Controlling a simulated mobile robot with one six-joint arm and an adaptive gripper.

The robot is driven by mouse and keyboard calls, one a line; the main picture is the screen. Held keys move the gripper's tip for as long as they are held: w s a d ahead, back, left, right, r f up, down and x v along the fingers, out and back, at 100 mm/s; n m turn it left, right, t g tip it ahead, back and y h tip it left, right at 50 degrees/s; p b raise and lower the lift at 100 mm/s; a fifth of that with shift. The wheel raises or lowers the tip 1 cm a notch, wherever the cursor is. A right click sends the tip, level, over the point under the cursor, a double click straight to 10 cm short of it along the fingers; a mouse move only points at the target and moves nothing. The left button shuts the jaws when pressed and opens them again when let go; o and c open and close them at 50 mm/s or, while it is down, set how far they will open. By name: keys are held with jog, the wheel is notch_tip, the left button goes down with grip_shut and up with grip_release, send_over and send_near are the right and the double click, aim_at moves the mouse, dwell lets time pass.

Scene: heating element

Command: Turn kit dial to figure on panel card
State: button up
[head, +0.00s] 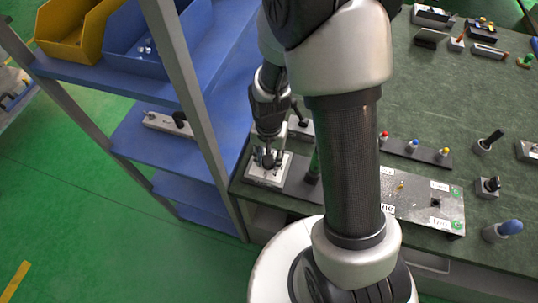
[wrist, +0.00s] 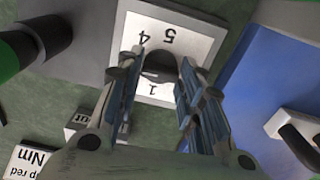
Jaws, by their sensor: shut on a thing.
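The kit dial is a white square plate (wrist: 200,42) with a dark round knob (wrist: 160,66) in the middle. The digits 4, 5 and 1 show upside down in the wrist view; my fingers hide the rest. My gripper (wrist: 161,60) is shut on the knob, one finger on each side. In the head view my gripper (head: 268,161) points down onto the dial plate (head: 262,178) at the bench's left end. Which figure the knob points to is unclear.
A blue shelf rack (head: 215,90) stands close left of the dial. A dark and green cylinder (wrist: 40,42) stands beside the dial plate. A light panel with labels (head: 415,207) and several small knobs lie right on the green bench (head: 430,100).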

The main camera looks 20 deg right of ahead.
jog(key=shift+m, duration=0.3)
dwell(0.4)
jog(key=o, duration=1.1)
jog(key=shift+c, duration=0.2)
notch_tip(320, 180, up, 12)
